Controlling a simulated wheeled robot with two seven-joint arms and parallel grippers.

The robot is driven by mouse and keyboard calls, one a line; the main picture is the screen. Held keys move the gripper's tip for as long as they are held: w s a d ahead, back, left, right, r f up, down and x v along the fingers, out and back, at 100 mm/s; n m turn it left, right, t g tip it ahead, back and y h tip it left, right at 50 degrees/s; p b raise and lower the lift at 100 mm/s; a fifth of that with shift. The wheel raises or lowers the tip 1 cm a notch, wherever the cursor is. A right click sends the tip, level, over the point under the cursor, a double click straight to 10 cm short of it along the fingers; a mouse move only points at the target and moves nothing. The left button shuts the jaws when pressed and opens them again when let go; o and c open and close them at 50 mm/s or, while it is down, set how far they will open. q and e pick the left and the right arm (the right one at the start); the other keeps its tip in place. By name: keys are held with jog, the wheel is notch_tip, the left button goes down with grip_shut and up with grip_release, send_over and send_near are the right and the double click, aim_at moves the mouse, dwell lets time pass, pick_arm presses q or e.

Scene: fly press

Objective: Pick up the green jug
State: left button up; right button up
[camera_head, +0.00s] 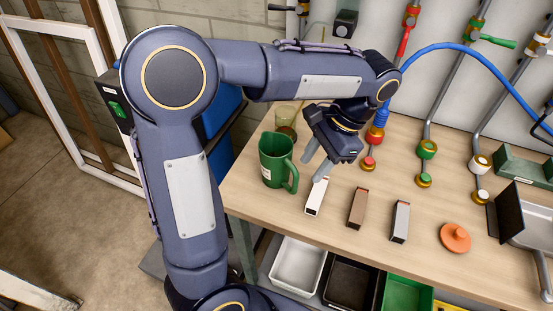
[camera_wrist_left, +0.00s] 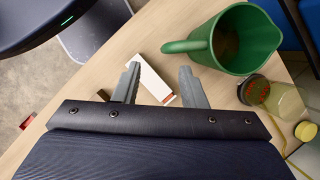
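The green jug (camera_head: 275,160) stands upright on the wooden table, near its left edge, with its handle towards my left gripper. In the left wrist view the jug (camera_wrist_left: 238,40) is at the upper right, open top visible, handle pointing left. My left gripper (camera_head: 316,166) is above the table just right of the jug, apart from it. Its two fingers (camera_wrist_left: 158,88) are spread with nothing held between them. A white box lies beyond the fingers in the wrist view. My right gripper is in neither view.
A white box (camera_head: 316,198), a brown box (camera_head: 357,208) and a grey box (camera_head: 400,222) lie in a row right of the jug. A glass jar (camera_wrist_left: 282,99) stands close to the jug. An orange disc (camera_head: 455,238) lies farther right. Pipes with valves line the back.

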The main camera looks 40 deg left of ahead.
aim_at(297, 183)
pick_arm(q)
jog(key=x, duration=0.7)
jog(key=shift+a+f, duration=0.3)
jog(key=shift+a, duration=0.15)
jog(key=shift+c, duration=0.4)
grip_shut()
jog(key=shift+w, duration=0.1)
